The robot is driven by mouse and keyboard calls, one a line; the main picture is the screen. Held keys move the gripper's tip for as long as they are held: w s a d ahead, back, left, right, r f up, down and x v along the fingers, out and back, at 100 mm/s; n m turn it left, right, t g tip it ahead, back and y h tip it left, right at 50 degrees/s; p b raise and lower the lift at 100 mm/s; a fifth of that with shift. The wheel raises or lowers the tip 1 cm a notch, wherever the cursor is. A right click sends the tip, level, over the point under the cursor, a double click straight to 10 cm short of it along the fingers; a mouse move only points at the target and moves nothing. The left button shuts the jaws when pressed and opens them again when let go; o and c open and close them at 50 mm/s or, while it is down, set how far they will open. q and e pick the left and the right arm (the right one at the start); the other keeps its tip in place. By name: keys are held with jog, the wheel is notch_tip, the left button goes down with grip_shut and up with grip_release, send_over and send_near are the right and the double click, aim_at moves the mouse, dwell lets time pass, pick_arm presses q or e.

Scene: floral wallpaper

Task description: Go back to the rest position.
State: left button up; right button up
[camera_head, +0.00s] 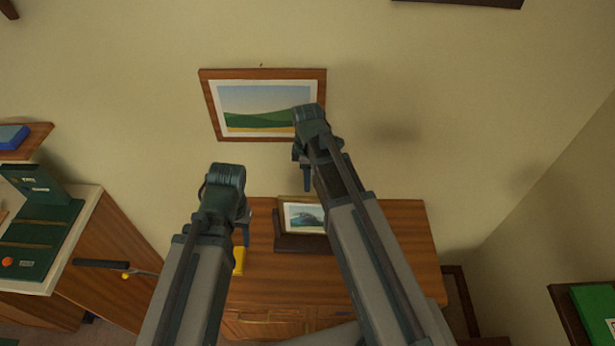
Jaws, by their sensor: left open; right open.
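My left gripper (240,215) is raised in front of the wooden cabinet, left of its middle. It is open, with nothing visible in it. My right gripper (304,160) is higher in the picture, in front of the wall and overlapping the lower right of the landscape picture (225,112). It is also open, and I see nothing held in it. Both arms reach up from the bottom edge. The arms hide part of the cabinet top and its front.
A wooden cabinet (405,235) stands against the wall. A small framed picture (289,217) and a yellow object (239,256) are on or over its top. A counter (83,209) with green cases is at left. A green item (592,310) is at lower right.

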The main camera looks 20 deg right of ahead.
dwell(0.4)
jog(key=s+a+f+m+b, duration=0.5)
jog(key=s+f+b, duration=0.2)
jog(key=f+b, duration=0.1)
jog(key=s+a+f+m+h+b, duration=0.1)
jog(key=s+a+f+m+b, duration=0.4)
jog(key=s+f+b, duration=0.2)
jog(key=shift+s+a+f+m+b, duration=0.15)
jog(key=shift+s+f+m+b, duration=0.15)
jog(key=shift+f+b, duration=0.85)
dwell(0.5)
